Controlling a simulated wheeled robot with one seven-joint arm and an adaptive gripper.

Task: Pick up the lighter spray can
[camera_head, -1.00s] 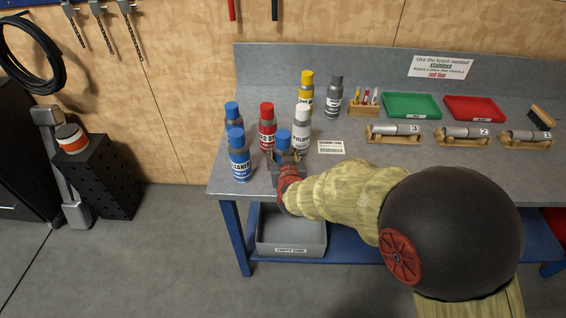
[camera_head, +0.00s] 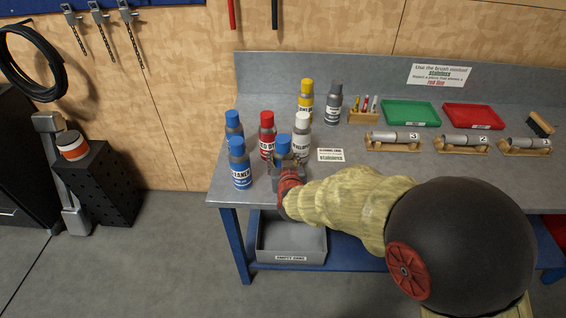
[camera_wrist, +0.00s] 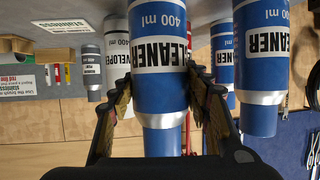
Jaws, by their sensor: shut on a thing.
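My gripper (camera_head: 287,166) is shut on a blue-capped can labelled CLEANER (camera_head: 284,146), at the front of the bench's left end. In the wrist view, which is upside down, my fingers (camera_wrist: 160,88) press both sides of the held can (camera_wrist: 160,62). Two more blue-capped cleaner cans stand to its left, a front one (camera_head: 240,168) and a back one (camera_head: 233,120). They also show at the right of the wrist view. I cannot tell which can is lighter, or whether the held can's base clears the bench; my gripper hides it.
Close behind stand a red can (camera_head: 267,122) and a white-capped developer can (camera_head: 302,128). Yellow (camera_head: 306,88) and grey (camera_head: 334,92) cans are farther back. A card lies right of the held can. A grey bin (camera_head: 291,258) sits below the bench's front edge.

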